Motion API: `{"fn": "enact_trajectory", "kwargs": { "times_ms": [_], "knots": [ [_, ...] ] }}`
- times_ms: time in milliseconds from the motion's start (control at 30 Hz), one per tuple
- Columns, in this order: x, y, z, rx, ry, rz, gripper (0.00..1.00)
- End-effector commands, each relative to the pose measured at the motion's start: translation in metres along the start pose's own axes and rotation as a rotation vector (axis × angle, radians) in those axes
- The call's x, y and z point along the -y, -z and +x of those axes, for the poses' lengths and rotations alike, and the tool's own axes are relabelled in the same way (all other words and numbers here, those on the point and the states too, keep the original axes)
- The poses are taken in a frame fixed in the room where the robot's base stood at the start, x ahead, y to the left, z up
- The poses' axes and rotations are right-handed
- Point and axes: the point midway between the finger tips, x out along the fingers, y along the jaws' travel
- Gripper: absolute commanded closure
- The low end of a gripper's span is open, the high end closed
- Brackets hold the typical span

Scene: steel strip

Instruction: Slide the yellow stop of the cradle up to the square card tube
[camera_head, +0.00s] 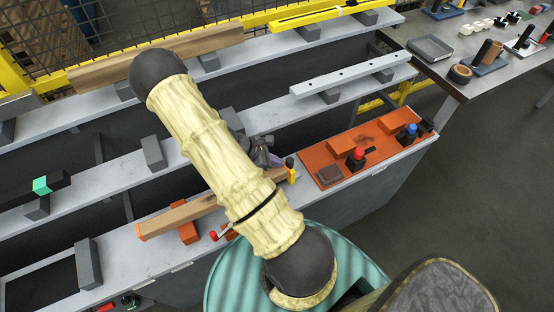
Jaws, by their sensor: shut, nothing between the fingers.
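A long tan square card tube (180,216) with an orange left end lies across an orange cradle block (187,232) on the front steel strip. My own arm hides its middle. Its right part shows again beyond the arm, close to the yellow stop (292,174), a small upright piece with a dark knob on top. I cannot tell whether the tube and stop touch. My gripper (276,160) is grey, partly hidden behind my arm, and shut and empty. It is just left of the stop and above the tube's right end; contact is unclear.
Right of the stop is an orange board (365,155) with red-topped and blue-topped items. A small red-and-white item (222,232) lies in front of the tube. Raised grey strips behind carry a drilled bar (350,73) and a wooden beam (160,57).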

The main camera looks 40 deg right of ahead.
Motion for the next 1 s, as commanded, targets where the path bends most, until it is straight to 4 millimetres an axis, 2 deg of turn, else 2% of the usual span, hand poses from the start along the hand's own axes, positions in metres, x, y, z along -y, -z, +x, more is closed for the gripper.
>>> {"fn": "enact_trajectory", "kwargs": {
  "times_ms": [333, 567, 1000],
  "knots": [
    [0.0, -0.002, 0.002, 0.0, 0.0, 0.0, 1.0],
    [-0.001, -0.012, 0.012, 0.001, 0.001, 0.001, 1.0],
    [-0.001, -0.007, 0.006, 0.0, 0.0, 0.0, 1.0]
  ]
}}
